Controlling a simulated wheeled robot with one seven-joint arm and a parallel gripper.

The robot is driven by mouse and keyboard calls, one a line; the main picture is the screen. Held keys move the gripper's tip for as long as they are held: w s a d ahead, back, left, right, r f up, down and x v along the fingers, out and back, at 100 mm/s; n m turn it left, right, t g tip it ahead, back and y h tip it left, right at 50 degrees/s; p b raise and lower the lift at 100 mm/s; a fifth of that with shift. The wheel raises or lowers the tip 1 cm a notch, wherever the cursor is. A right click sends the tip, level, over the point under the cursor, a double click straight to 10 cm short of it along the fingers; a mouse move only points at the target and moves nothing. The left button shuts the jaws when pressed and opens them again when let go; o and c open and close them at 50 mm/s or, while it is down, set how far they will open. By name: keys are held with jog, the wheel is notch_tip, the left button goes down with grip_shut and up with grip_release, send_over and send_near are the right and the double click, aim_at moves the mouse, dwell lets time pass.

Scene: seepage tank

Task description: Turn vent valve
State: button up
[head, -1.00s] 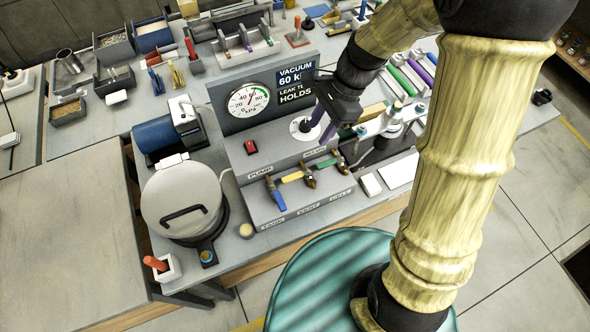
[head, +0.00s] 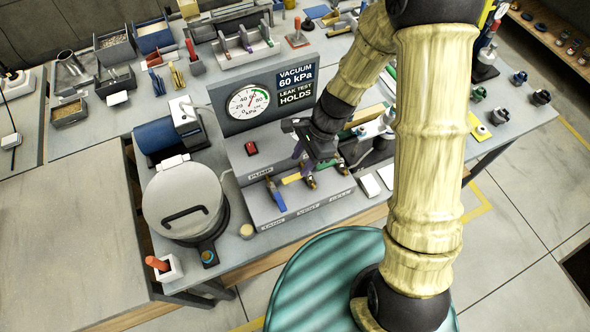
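The vent valve has a yellow lever (head: 291,179) and sits in the middle of a row of three valves on the grey panel, above the VENT label (head: 308,210). Its lever points left, across the front of the panel. The tank valve's blue lever (head: 276,197) points toward the front edge. The cell valve's green lever (head: 342,166) is partly covered by my gripper. My gripper (head: 311,160) points down just above and behind the vent valve. Its purple fingers look apart, with nothing seen between them. Whether a finger touches the lever is hidden.
The vacuum gauge (head: 249,102) and sign (head: 297,84) stand upright behind. A red pump switch (head: 251,148) is at the panel's left. A lidded round tank (head: 183,198) and blue motor (head: 158,138) stand further left. White blocks (head: 370,186) lie right of the valves.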

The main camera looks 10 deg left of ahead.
aim_at(292, 177)
jog(key=x, duration=0.5)
jog(key=shift+s+f, duration=0.1)
jog(key=shift+f, duration=0.2)
grip_shut()
